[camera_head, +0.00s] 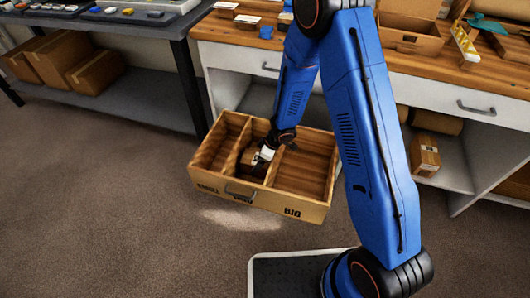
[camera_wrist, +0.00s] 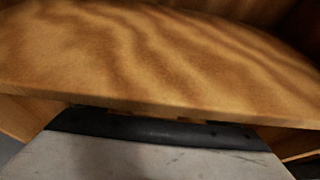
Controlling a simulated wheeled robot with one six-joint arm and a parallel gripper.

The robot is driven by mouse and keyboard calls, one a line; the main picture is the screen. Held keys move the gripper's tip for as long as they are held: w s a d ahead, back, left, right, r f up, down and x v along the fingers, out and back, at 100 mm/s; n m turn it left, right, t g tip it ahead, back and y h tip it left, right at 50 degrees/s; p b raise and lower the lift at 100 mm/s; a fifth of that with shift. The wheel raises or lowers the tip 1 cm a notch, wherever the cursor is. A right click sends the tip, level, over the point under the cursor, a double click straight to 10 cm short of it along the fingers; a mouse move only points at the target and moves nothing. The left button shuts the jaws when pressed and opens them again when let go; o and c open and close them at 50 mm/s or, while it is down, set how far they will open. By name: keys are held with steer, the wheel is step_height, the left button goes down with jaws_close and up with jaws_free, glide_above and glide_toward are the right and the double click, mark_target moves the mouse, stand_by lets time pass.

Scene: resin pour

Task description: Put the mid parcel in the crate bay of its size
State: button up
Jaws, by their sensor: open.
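The wooden crate (camera_head: 318,201) sits on the floor with three bays, and its right bay is marked BIG. The labels on the left and middle bays are hard to read. My gripper (camera_head: 262,156) reaches down into the middle bay, jaws open. A brown parcel (camera_head: 250,161) shows in that bay right beside the jaws, partly hidden by them. In the wrist view a brown surface (camera_wrist: 160,60) fills most of the picture, close to the jaws; I cannot tell whether it is parcel or crate. The right bay looks empty.
A wooden workbench (camera_head: 225,30) with open shelves stands behind the crate. A small box (camera_head: 425,152) sits on its lower shelf. A grey table (camera_head: 150,28) with cartons (camera_head: 95,72) beneath stands at the left. The floor in front of the crate is clear.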

steer(key=v, duration=0.9)
steer(key=shift+d+r, duration=0.1)
steer(key=shift+r, duration=0.15)
